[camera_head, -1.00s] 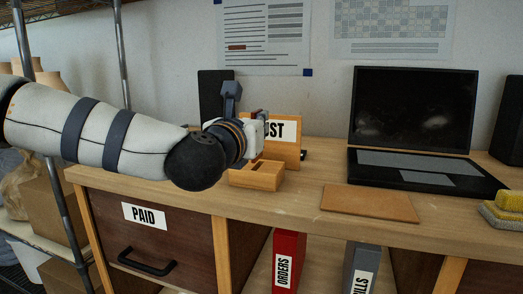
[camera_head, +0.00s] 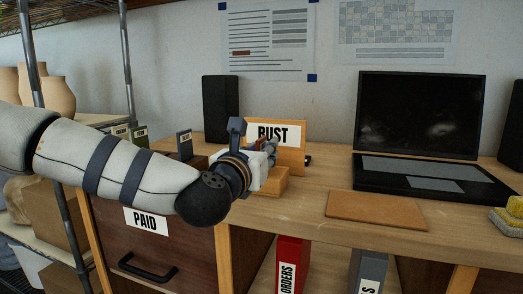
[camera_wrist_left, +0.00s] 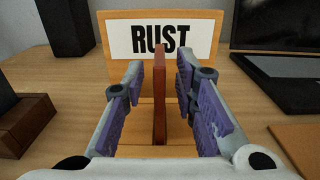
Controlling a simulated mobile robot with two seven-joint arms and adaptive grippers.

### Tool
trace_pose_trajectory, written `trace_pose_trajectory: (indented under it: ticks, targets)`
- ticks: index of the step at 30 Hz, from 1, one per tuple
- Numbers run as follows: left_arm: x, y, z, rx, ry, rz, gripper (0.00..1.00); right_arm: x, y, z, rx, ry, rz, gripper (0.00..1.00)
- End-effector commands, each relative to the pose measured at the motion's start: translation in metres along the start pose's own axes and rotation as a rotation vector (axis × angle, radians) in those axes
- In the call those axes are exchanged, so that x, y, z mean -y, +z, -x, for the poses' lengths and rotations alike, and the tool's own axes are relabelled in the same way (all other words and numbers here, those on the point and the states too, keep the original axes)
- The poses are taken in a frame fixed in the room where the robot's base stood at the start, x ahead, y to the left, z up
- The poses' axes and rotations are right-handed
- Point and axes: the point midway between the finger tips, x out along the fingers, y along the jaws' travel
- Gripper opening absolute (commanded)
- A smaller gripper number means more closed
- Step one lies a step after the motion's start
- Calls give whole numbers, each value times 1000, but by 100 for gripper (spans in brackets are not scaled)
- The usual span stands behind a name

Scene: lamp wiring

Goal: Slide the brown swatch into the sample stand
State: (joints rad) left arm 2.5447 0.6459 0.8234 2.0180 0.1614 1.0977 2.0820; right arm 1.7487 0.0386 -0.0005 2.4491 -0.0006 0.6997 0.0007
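The brown swatch (camera_wrist_left: 160,98) stands upright between the fingers of my left gripper (camera_wrist_left: 160,80) in the left wrist view. Narrow gaps show on both sides of it, so the fingers look open around it. The light wooden sample stand (camera_wrist_left: 178,138) is below and around the swatch's lower part; it also shows in the head view (camera_head: 272,188), partly hidden by my left gripper (camera_head: 268,152). The swatch's lower edge looks set at the stand, but how deep it sits cannot be told. My right gripper is not in view.
A wooden RUST sign (camera_head: 290,134) stands just behind the stand. A laptop (camera_head: 420,130) and a tan mat (camera_head: 376,210) lie to the right. A dark speaker (camera_head: 220,108) is behind. A dark brown block (camera_wrist_left: 22,122) with a grey panel is close on the left.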

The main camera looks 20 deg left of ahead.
Motion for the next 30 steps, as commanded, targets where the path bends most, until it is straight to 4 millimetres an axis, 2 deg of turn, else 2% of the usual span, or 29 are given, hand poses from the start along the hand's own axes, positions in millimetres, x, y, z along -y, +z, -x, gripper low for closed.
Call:
trace_pose_trajectory:
  ticks: [5, 7, 18, 21, 24, 30]
  targets:
    - [0, 5, 0, 3, 0, 0, 26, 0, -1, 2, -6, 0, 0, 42]
    - [0, 6, 8, 1, -1, 1, 26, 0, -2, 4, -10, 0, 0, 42]
    - [0, 7, 95, 2, -2, 1, 26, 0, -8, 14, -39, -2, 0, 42]
    - [0, 6, 111, 1, -2, 1, 26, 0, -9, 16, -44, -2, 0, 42]
    - [0, 5, 119, 1, -1, 0, 26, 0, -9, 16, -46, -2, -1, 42]
    - [0, 4, 120, 0, 1, 0, 26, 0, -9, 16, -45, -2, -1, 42]
